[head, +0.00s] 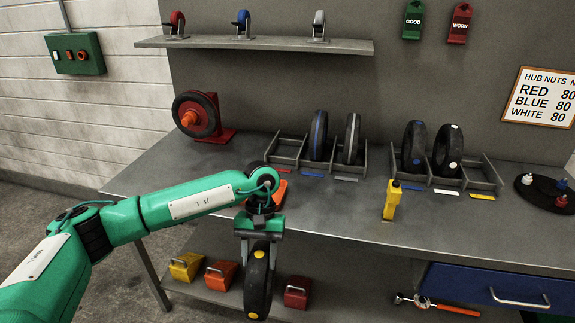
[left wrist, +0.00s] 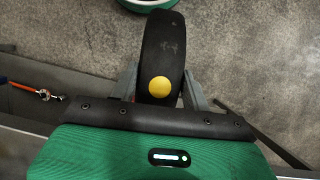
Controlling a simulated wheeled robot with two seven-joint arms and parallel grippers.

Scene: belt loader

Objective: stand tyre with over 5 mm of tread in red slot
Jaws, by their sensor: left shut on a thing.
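My left gripper (head: 258,238) is shut on a black tyre (head: 259,285) with yellow dots, hanging upright in front of the bench's front edge. The left wrist view shows the same tyre (left wrist: 161,50) between the gripper's fingers (left wrist: 160,90); its tread depth cannot be read. The left rack (head: 302,160) has an empty slot with a red label (head: 285,171), then a blue-striped tyre (head: 318,135) and a white-striped tyre (head: 351,138). My right gripper is out of view.
A yellow gauge-like tool (head: 391,200) stands on the bench (head: 340,215). A wheel on a red stand (head: 196,114) is at the back left. Tags reading GOOD (head: 412,20) and WORN (head: 459,23) hang on the wall. Coloured blocks (head: 220,276) lie on the lower shelf.

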